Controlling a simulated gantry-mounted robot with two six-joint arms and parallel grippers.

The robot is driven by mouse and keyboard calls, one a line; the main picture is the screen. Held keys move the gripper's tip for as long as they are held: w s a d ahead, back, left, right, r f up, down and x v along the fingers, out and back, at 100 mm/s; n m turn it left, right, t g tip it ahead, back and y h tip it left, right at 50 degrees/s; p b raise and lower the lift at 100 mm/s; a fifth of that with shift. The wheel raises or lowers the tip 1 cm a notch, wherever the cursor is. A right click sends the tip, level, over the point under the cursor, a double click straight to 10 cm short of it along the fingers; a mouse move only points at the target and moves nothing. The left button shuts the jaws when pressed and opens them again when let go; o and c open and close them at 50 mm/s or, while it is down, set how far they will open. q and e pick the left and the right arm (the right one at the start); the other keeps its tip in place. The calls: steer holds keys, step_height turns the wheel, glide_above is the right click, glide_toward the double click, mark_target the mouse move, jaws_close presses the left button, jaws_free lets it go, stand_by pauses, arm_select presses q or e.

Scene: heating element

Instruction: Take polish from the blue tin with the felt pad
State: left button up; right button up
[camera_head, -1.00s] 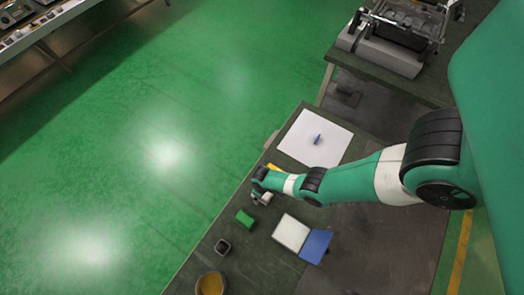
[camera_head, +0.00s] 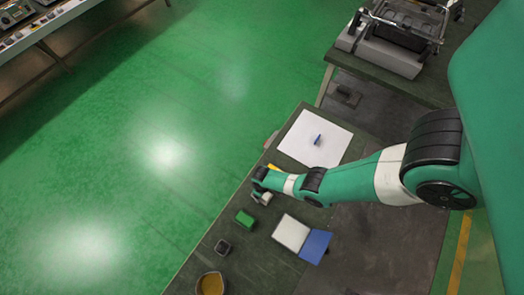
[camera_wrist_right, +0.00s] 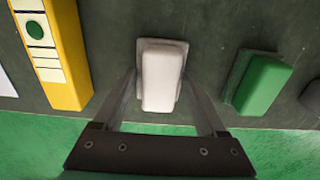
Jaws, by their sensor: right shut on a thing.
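A pale, whitish block (camera_wrist_right: 162,80), which looks like the felt pad, is between the fingers of my right gripper (camera_wrist_right: 161,78). The gripper is shut on it. The block is close over the dark bench top; I cannot tell whether it touches. In the head view my right gripper (camera_head: 261,193) points down near the bench's left edge. A flat blue panel (camera_head: 314,246) beside a white square panel (camera_head: 291,232) lies nearer the bottom of the picture; together they look like the opened blue tin. My left gripper is not in view.
A green block (camera_wrist_right: 262,84) is right of the pad and a yellow block (camera_wrist_right: 62,55) left of it.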

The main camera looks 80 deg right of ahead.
steer(key=r+p, duration=0.2)
steer(key=r, duration=0.1)
steer(key=r+p, duration=0.1)
steer(key=p, duration=0.1)
steer(key=shift+s+a+r, duration=0.1)
steer(key=shift+a+r, duration=0.1)
steer(key=shift+a, duration=0.05)
steer(key=s+a+r+p, duration=0.6)
steer(key=a+r+p, duration=0.2)
steer(key=a, duration=0.4)
steer(key=shift+r+p, duration=0.15)
steer(key=shift+p, duration=0.6)
